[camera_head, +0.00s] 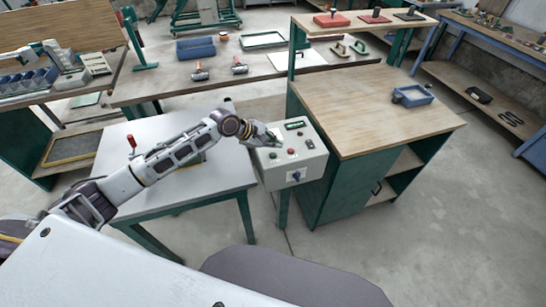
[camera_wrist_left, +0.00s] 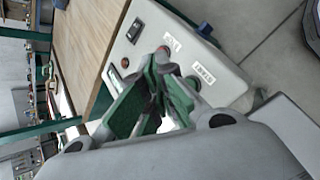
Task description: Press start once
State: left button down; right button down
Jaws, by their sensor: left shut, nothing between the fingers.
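A pale grey control box (camera_head: 296,172) stands on a green post beside the wooden bench. Its sloped top carries a red button (camera_head: 291,151), another small dark button (camera_head: 272,156) and a dark display. My left gripper (camera_head: 275,139) is shut and empty, reaching over the box's left part. In the left wrist view its green-padded fingers (camera_wrist_left: 160,98) meet just over the box face (camera_wrist_left: 150,20), in front of the buttons. A reddish button (camera_wrist_left: 163,52) shows beyond the fingertips, and another is partly hidden by a finger. I cannot tell whether a fingertip touches a button. My right gripper is out of view.
A blue rotary knob (camera_head: 297,175) sits on the box's front face. A wooden bench (camera_head: 372,110) adjoins the box on the right. A light table (camera_head: 180,150) lies under my left arm. A red-handled lever (camera_head: 132,142) stands near the arm. Open floor lies in front.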

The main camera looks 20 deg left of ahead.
aim_at(274, 156)
pick_arm(q)
jog(key=shift+f, duration=1.35)
jog(key=shift+f, duration=0.1)
dwell(0.5)
jog(key=shift+f+p, duration=0.2)
jog(key=shift+p, duration=0.2)
jog(key=shift+f, duration=0.15)
jog(key=shift+f, duration=0.15)
dwell(0.4)
